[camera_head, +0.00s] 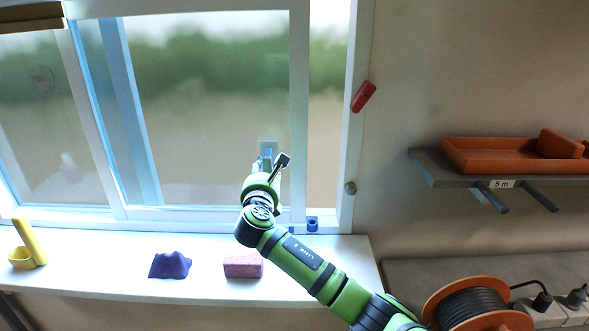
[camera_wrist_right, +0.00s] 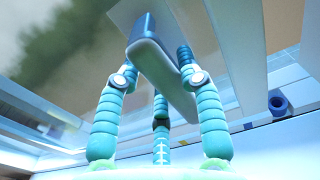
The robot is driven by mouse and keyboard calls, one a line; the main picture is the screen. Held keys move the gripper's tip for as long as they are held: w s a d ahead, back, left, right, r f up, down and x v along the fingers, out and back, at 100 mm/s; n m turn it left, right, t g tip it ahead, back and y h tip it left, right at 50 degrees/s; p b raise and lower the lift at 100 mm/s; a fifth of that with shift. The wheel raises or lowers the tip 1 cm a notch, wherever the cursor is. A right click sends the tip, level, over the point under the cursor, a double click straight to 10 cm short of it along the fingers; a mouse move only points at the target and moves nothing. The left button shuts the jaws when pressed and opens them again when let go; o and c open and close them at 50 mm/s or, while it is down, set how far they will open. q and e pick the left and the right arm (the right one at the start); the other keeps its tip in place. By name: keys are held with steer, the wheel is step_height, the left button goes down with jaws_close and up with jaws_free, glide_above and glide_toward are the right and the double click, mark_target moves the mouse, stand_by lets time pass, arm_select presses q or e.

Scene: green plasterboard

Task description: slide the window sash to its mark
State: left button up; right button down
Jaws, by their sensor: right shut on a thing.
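The window sash (camera_head: 299,110) is a white-framed glass pane. Its right upright stands left of the fixed window frame (camera_head: 354,120), with a gap of open view between them. A grey handle (camera_head: 268,147) sits on the sash, and it also shows as a grey-blue bar in the right wrist view (camera_wrist_right: 162,75). My right gripper (camera_head: 268,165) is at the handle, with its jointed fingers (camera_wrist_right: 157,75) closed around the bar. A small blue block with a hole (camera_head: 312,224) sits on the sill by the lower track. My left gripper is not in view.
On the white sill (camera_head: 205,290) are a yellow scoop (camera_head: 27,250), a purple cloth-like lump (camera_head: 170,265) and a pink sponge (camera_head: 243,265). A red piece (camera_head: 363,96) is on the right frame. A shelf holds an orange tray (camera_head: 490,160). A cable reel (camera_head: 470,305) stands lower right.

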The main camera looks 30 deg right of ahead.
mark_target(251, 163)
steer(key=w+a, duration=0.1)
steer(key=a, duration=0.1)
steer(key=w+a, duration=0.1)
steer(key=a, duration=0.1)
steer(key=shift+w, duration=0.15)
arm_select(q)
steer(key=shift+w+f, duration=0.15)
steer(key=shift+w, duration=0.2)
arm_select(e)
steer(key=shift+d, duration=0.1)
steer(key=c, duration=0.8)
jaws_free()
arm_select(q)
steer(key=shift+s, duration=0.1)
arm_select(e)
steer(key=v, duration=1.2)
